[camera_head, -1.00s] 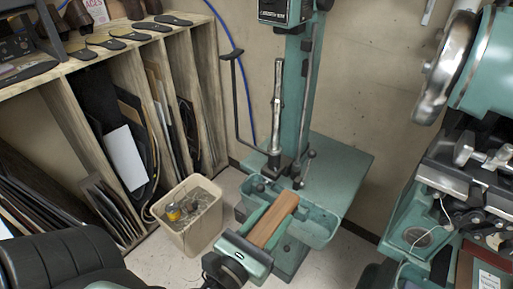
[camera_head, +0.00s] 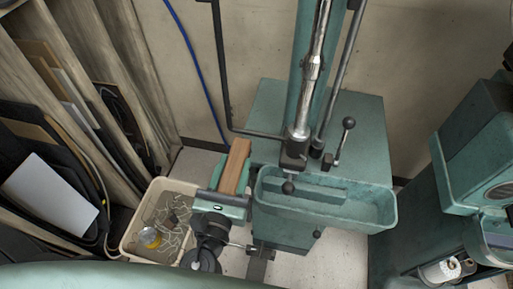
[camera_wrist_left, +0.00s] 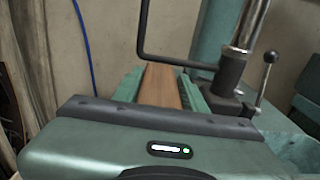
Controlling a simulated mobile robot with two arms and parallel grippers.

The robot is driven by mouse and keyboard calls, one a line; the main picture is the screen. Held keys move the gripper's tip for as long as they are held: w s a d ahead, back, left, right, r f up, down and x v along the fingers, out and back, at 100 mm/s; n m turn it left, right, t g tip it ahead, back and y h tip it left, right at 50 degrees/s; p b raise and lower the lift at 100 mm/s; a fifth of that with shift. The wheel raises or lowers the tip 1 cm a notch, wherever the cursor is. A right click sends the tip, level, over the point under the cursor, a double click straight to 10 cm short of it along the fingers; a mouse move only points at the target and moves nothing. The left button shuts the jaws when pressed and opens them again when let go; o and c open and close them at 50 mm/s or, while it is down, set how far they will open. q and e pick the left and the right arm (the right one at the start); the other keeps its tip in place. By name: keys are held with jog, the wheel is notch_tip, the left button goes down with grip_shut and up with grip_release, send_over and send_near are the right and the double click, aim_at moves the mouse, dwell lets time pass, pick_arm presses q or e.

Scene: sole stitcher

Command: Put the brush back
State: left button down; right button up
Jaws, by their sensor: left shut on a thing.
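The brush (camera_head: 236,164) shows as a long brown wooden block; its bristles are hidden. My left gripper (camera_head: 232,182) is shut on it, with a green finger along each side. In the head view they are at the left end of the green machine's tray (camera_head: 345,213), above and to the right of the waste bin. The left wrist view also shows the brush (camera_wrist_left: 160,85) between the fingers, pointing away from the camera toward the wall. My right gripper is not in view.
The cream bin (camera_head: 132,236) holds scraps and a yellow-topped item. The machine's column (camera_head: 304,90), levers and black bent rod (camera_head: 222,75) stand behind. A wooden rack (camera_head: 115,60) with dark sheets is at left, another green machine (camera_head: 470,150) at right.

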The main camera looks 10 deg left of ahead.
pick_arm(q)
jog(key=f, duration=0.1)
jog(key=d+f+b, duration=0.1)
jog(key=f, duration=0.1)
jog(key=shift+w+d+f, duration=0.2)
jog(key=shift+w+d, duration=0.15)
jog(key=w, duration=0.1)
jog(key=w+p, duration=0.1)
jog(key=w, duration=0.2)
jog(key=shift+w+d+r+p, duration=0.15)
jog(key=shift+w+r+p, duration=0.2)
jog(key=w, duration=0.4)
jog(key=w+p, duration=0.1)
jog(key=w, duration=0.8)
jog(key=shift+f+p, duration=0.3)
jog(key=shift+p, duration=0.05)
jog(key=shift+w+f, duration=0.15)
jog(key=shift+f, duration=0.1)
notch_tip(320, 180, down, 3)
jog(key=shift+r+b, duration=0.2)
jog(key=shift+b, duration=1)
jog(key=shift+f, duration=0.35)
jog(key=shift+r, duration=0.1)
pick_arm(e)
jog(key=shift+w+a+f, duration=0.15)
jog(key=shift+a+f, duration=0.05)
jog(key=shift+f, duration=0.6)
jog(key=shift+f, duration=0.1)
